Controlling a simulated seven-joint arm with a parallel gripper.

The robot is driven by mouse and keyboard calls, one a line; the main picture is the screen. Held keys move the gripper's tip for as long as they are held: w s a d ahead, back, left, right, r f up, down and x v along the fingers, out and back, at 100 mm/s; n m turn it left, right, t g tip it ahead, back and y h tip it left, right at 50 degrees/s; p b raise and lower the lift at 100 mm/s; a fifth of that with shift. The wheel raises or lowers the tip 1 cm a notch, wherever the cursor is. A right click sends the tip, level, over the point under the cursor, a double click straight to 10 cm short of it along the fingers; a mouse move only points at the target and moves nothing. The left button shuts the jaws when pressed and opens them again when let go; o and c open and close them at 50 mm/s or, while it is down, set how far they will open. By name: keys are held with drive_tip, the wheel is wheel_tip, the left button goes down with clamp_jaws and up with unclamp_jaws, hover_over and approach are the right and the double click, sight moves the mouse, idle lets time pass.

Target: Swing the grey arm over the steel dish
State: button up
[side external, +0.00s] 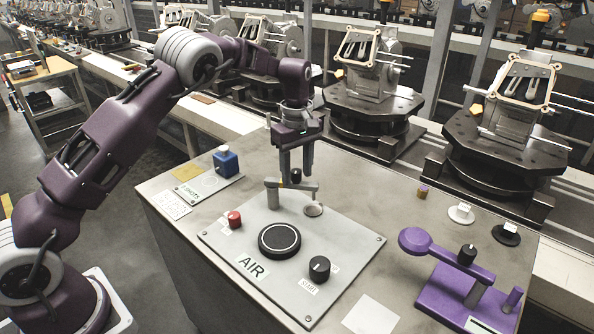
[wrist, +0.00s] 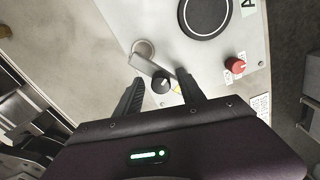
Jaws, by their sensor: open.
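The grey arm (side external: 286,187) is a short bar on a post on the grey AIR panel, with a black knob (side external: 296,175) on top. In the wrist view the bar (wrist: 146,64) slants toward the steel dish (wrist: 143,47). Its end is close to the dish's rim, and most of the dish shows uncovered. In the side view the small round dish (side external: 313,209) lies just in front of the bar's right end. My gripper (side external: 296,172) points down with its fingers apart, one either side of the knob. Whether they touch it is unclear. The fingers (wrist: 160,80) straddle it in the wrist view.
A purple lever fixture (side external: 465,280) stands at right and a blue block (side external: 226,160) at left. Machine fixtures (side external: 370,90) line the conveyor behind.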

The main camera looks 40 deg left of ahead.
wheel_tip(320, 180, up, 7)
drive_tip(key=shift+f, duration=0.1)
drive_tip(key=s+d+r+m+t+h, duration=0.1)
drive_tip(key=s+d+r+m+t, duration=0.15)
drive_tip(key=s+r+m, duration=0.9)
drive_tip(key=s+d+m+t, duration=0.1)
drive_tip(key=s+m, duration=0.1)
drive_tip(key=s, duration=1.1)
drive_tip(key=s+d+f+m+t+y, duration=0.1)
drive_tip(key=s+m+t, duration=0.1)
drive_tip(key=s, duration=1.1)
drive_tip(key=shift+f, duration=0.2)
drive_tip(key=shift+o, duration=0.4)
